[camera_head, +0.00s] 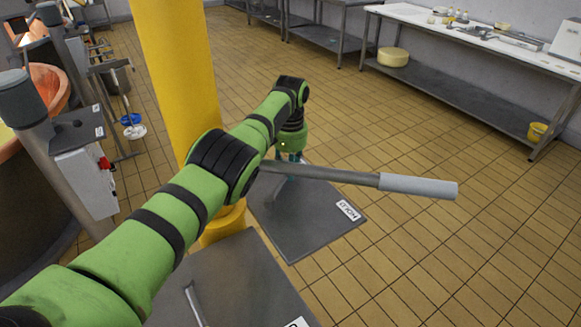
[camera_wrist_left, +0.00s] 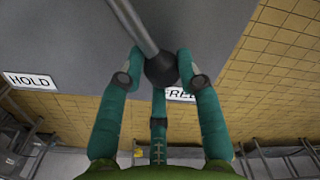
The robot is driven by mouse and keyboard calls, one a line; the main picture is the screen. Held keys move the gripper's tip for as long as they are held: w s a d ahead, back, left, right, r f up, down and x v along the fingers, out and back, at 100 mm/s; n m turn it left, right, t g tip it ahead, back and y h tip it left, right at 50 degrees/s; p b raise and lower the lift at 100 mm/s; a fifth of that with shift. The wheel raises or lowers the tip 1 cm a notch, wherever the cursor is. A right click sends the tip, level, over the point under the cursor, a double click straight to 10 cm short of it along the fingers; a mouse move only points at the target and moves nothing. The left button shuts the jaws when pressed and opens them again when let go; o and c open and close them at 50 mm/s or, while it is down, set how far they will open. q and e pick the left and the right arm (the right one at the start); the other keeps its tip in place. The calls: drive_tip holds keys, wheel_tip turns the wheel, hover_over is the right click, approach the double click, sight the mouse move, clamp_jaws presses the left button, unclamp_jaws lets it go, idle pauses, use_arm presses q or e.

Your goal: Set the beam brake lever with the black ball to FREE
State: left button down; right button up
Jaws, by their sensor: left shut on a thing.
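The black ball (camera_wrist_left: 161,70) of the beam brake lever shows in the left wrist view, on the end of a grey rod (camera_wrist_left: 135,24). My left gripper (camera_wrist_left: 161,64) is shut on the ball, with its teal fingers on either side. The FREE label (camera_wrist_left: 180,95) is just beyond the ball, partly hidden by a finger. The HOLD label (camera_wrist_left: 30,81) is further off to the left. In the head view my left gripper (camera_head: 291,160) is over a grey plate (camera_head: 290,235) beside the yellow column; the ball is hidden there. My right gripper is not in view.
A long lever with a light grey handle (camera_head: 418,187) crosses in front of the plate, close to my left gripper. A yellow column (camera_head: 180,75) stands behind my arm. Another grey plate (camera_head: 240,280) is nearer. The tiled floor at right is clear.

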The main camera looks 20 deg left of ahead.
use_arm(q)
drive_tip(key=shift+a+r, duration=0.1)
drive_tip(key=shift+a, duration=0.15)
drive_tip(key=c, duration=1.1)
unclamp_jaws()
drive_tip(key=shift+o, duration=0.8)
drive_tip(key=shift+a, duration=0.15)
wheel_tip(320, 180, up, 12)
drive_tip(key=shift+d, duration=0.2)
